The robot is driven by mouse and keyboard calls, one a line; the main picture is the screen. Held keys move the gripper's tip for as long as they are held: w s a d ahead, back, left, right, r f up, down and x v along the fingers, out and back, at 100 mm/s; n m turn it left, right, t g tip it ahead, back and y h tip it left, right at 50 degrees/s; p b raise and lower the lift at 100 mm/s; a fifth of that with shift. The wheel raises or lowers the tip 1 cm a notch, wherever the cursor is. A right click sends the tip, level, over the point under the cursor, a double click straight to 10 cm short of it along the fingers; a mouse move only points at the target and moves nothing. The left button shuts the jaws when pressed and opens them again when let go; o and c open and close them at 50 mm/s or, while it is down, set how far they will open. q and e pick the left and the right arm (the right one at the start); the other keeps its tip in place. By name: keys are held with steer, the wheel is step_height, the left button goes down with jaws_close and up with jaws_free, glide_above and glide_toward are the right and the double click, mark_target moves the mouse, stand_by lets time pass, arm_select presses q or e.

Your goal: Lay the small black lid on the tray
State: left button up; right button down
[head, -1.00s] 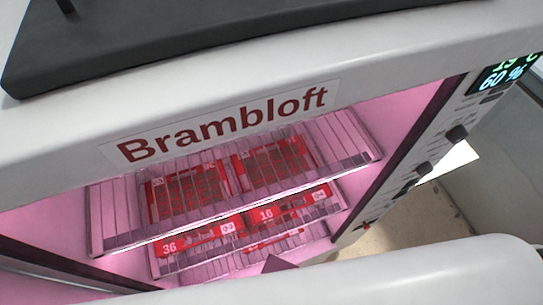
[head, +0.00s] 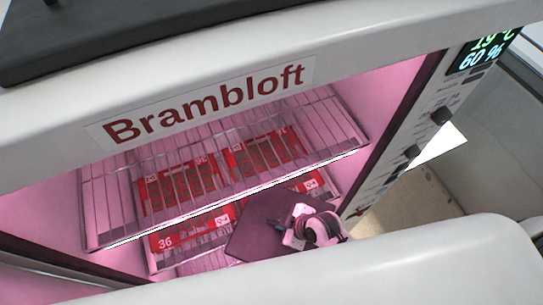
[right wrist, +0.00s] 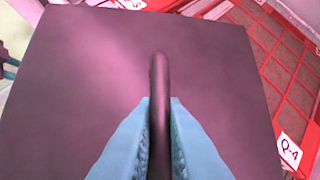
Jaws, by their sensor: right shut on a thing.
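The small black lid (head: 256,218) is a flat, dark square plate, tinted purple by the pink light. My right gripper (head: 283,231) is shut on its upright handle, also clear in the right wrist view (right wrist: 159,85). The lid is held in front of the lower wire rack in the head view and hides part of it. One tray (right wrist: 283,62), labelled Q-4, shows beyond the lid's right edge in the right wrist view. My left gripper is not in the head view.
The cabinet, marked Brambloft (head: 205,103), is open and lit pink. Its upper wire shelf (head: 110,215) stands over the lower trays. A control panel with knobs (head: 441,116) is at the right. A pale rounded surface fills the lower right.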

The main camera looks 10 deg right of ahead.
steer(key=w+b, duration=0.3)
steer(key=w, duration=0.3)
steer(key=w+d+b, duration=0.1)
steer(key=w+b, duration=0.3)
steer(key=w, duration=0.2)
steer(key=w+b, duration=0.3)
steer(key=w, duration=0.4)
steer(key=shift+d+f, duration=0.2)
steer(key=shift+w, duration=0.2)
steer(key=w+b, duration=0.3)
steer(key=shift+w+d+b, duration=0.15)
steer(key=shift+w+b, duration=0.05)
steer(key=shift+b, duration=0.1)
steer(key=shift+w+f+b, duration=0.3)
steer(key=shift+b, duration=0.2)
steer(key=shift+s+r, duration=0.15)
steer(key=shift+r, duration=0.05)
steer(key=c, duration=1.9)
jaws_free()
steer(key=shift+f, duration=0.15)
steer(key=o, duration=0.4)
